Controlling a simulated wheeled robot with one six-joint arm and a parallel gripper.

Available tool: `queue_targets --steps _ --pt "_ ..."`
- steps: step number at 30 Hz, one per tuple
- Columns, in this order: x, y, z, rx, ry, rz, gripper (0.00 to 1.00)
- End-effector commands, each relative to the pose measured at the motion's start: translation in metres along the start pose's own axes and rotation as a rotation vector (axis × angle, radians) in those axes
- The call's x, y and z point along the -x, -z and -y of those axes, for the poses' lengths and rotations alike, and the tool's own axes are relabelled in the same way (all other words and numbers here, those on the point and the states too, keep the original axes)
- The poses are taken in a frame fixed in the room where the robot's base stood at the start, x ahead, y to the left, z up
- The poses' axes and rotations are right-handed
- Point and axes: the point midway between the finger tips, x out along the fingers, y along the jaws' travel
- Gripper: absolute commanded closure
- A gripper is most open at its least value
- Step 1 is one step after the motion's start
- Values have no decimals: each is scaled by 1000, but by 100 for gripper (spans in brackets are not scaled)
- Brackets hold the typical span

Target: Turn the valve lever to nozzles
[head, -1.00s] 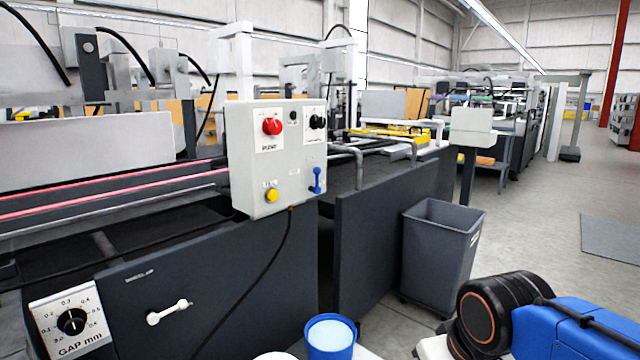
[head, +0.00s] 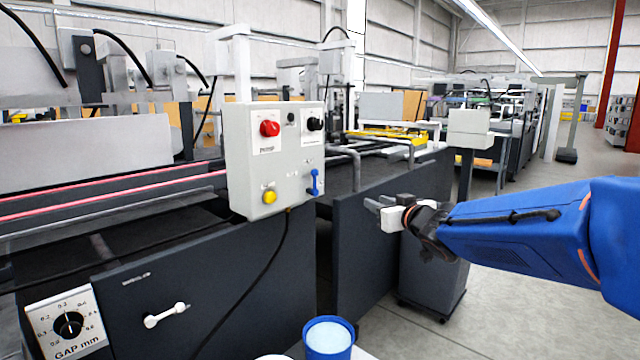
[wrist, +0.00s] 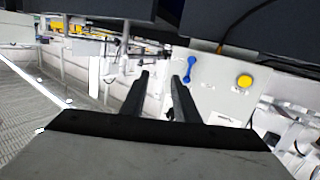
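A blue lever (head: 315,182) sits at the lower right of the front of the light grey control box (head: 243,150). It stands close to upright in the head view; the small labels by it are too blurred to read. In the wrist view the blue lever (wrist: 190,68) shows just right of the fingertips. My gripper (head: 371,205) is right of the box and a little lower than the lever, apart from it. In the wrist view my gripper (wrist: 161,77) has its two dark fingers spread with nothing between them.
The box also bears a red knob (head: 270,128), a black knob (head: 315,124) and a yellow button (head: 269,197). A bent grey rail (head: 356,165) stands right of the box. A grey bin (head: 432,285) is behind my arm. A blue cup (head: 329,338) is at the bottom.

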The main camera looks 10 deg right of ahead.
Motion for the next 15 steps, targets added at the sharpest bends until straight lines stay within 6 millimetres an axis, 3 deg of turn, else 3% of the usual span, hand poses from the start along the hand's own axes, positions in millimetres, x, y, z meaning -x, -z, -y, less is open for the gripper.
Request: queue_targets --steps 3,6,15 --pt "-22 10 14 -8 124 -64 72" --pt "-31 15 26 -20 216 -98 72" --pt "-43 19 41 -37 316 -126 72"
